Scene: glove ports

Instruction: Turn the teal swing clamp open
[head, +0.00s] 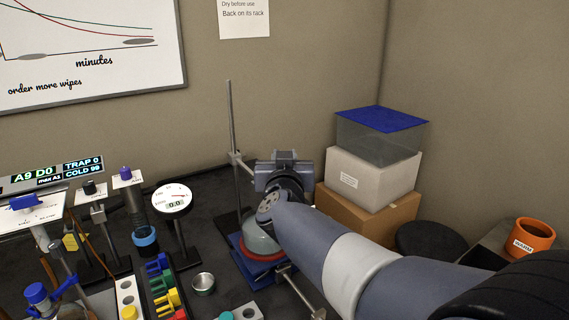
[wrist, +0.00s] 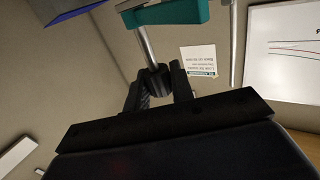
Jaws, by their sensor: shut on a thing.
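The teal swing clamp (wrist: 172,11) shows at the top of the wrist view as a teal block with a metal bar (wrist: 147,47) running down from it. The bar ends in a dark rounded grip (wrist: 157,82) between the two black fingers. My gripper (wrist: 159,84) is shut on that dark end. In the head view my arm and wrist cover the area right of the upright metal rod (head: 231,130), and I cannot make out the teal clamp or the fingertips there.
A round glass vessel (head: 257,240) with a red ring stands on a blue base below my wrist. A white box (head: 365,180) with a blue-lidded clear box (head: 380,135) is stacked at right. An orange pot (head: 533,236) stands far right. Racks and a dial gauge (head: 172,198) crowd the left.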

